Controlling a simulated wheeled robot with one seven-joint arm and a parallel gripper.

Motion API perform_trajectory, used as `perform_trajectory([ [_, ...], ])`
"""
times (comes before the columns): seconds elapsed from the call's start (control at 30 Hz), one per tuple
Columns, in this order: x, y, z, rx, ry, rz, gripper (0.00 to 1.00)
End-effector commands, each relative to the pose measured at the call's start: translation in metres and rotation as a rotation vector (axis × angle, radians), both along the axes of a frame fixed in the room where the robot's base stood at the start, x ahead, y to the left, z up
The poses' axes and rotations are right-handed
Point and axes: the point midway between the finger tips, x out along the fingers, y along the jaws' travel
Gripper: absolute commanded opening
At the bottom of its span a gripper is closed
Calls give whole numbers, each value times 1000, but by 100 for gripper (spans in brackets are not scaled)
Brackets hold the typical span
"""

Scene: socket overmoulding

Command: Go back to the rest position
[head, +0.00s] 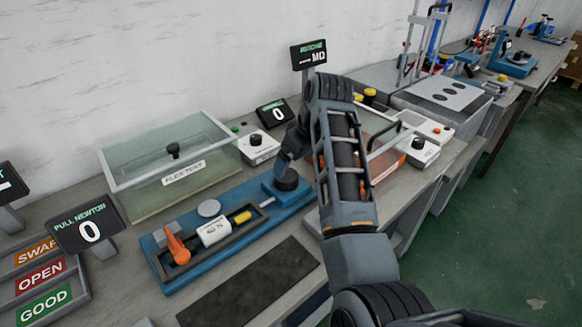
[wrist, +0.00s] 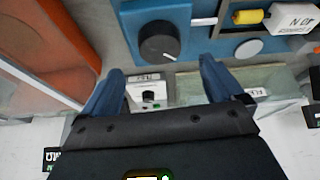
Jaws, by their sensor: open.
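My arm reaches over the bench in the head view, with my gripper (head: 285,158) low above the right end of the blue pull fixture (head: 160,270), close to its black round knob (head: 286,181). In the wrist view my gripper (wrist: 160,82) shows two blue fingers spread apart with nothing between them. The black knob (wrist: 158,41) lies just beyond the fingertips, apart from them. My forearm hides part of the bench behind it.
A glass-lidded flex test box (head: 140,205) stands behind. A dark mat (head: 250,285) lies in front. Green floor (head: 500,240) is clear at right.

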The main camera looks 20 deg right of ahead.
Motion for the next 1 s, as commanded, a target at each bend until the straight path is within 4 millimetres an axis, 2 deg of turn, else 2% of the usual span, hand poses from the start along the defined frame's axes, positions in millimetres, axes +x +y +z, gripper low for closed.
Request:
perform_trajectory([
  [0.2,-4,-1,9,0,0,0,94],
  [0.67,-5,-4,5,-1,-6,-12,94],
  [0.77,-12,-16,-9,-9,-36,-61,94],
  [0.87,-25,-36,-29,-18,-99,-149,94],
  [1.0,-51,-71,-54,-20,-222,-296,94],
])
